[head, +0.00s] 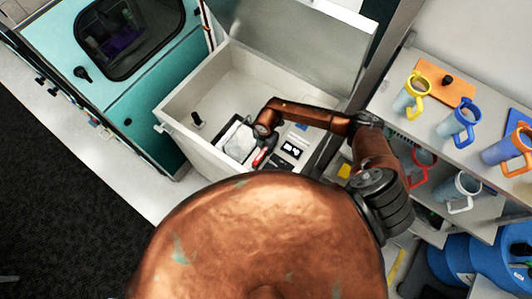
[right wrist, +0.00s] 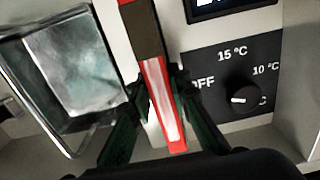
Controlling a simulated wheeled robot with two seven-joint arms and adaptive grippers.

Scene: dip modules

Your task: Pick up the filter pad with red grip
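The filter pad with red grip (right wrist: 165,105) is a narrow strip with red edges, a pale middle and a dark upper part in the right wrist view. In the head view its red part (head: 260,157) shows inside the open white chest. My right gripper (right wrist: 160,88) has its dark fingers drawn in on both sides of the red part, and they look closed on it. In the head view the right gripper (head: 265,138) is over the chest's front area. The strip's far end is cut off in the wrist view. My left gripper is not in view.
The white chest (head: 178,122) has its lid raised. Beside the strip are a silvery packet (right wrist: 75,65) in a clear-walled holder and a temperature dial (right wrist: 243,97). A shelf on the right (head: 440,95) holds several mugs with coloured handles.

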